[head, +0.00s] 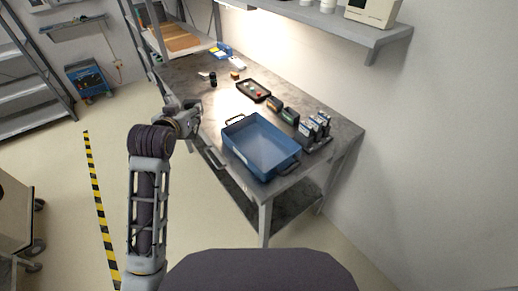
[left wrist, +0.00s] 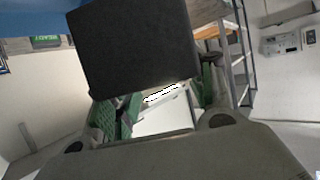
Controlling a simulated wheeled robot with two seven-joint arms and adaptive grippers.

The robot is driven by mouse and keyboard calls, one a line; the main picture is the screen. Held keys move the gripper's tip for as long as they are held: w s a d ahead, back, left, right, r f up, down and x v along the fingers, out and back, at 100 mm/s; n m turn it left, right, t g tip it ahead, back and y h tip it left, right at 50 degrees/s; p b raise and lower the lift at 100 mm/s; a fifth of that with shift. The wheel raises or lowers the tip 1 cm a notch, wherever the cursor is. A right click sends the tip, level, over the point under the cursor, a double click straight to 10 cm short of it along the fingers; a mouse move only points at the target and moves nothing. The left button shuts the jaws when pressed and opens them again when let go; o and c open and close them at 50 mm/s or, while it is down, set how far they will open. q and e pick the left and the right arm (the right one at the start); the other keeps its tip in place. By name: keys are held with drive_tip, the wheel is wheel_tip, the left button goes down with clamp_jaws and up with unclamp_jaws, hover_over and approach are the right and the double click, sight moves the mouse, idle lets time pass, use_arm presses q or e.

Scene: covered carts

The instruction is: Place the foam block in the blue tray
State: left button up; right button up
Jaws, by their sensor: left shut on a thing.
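My left gripper (head: 194,118) is at the near left edge of the workbench, just left of the blue tray. In the left wrist view, a dark grey foam block (left wrist: 137,48) fills the upper middle, and my left gripper (left wrist: 152,108) is shut on it with its green-lined fingers. In the head view I cannot make out the block at the gripper. The blue tray (head: 235,150) stands on the near end of the bench, with dark handles at its ends, and looks empty. A blue surface (left wrist: 45,20) shows at the top left of the wrist view. My right gripper is not in view.
Behind the tray on the workbench (head: 219,100) are a small dark tray (head: 253,91), dark blocks and a rack of upright items (head: 315,128). A wall shelf (head: 365,35) overhangs the back. A wheeled cart (head: 20,220) stands at the left; the floor between is clear.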

use_arm(q)
drive_tip(key=w+d+f+m+g+h, duration=0.1)
drive_tip(key=w+d+f+m+h, duration=0.2)
drive_tip(key=d, duration=0.6)
drive_tip(key=m+g+h, duration=0.4)
drive_tip(key=m+h, duration=0.3)
drive_tip(key=h, duration=0.1)
hover_over(257, 150)
wheel_tip(257, 150, down, 4)
drive_tip(key=shift+w+f, duration=0.1)
drive_tip(key=shift+f, duration=0.05)
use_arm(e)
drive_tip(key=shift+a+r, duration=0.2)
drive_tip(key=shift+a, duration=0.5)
use_arm(q)
drive_tip(key=shift+f, duration=0.1)
wheel_tip(257, 150, down, 6)
drive_tip(key=shift+r+p, duration=0.1)
drive_tip(key=shift+p, duration=0.35)
drive_tip(key=shift+y, duration=0.3)
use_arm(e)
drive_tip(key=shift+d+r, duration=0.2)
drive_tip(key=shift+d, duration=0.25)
use_arm(q)
drive_tip(key=shift+f, duration=0.25)
drive_tip(key=shift+f, duration=1.75)
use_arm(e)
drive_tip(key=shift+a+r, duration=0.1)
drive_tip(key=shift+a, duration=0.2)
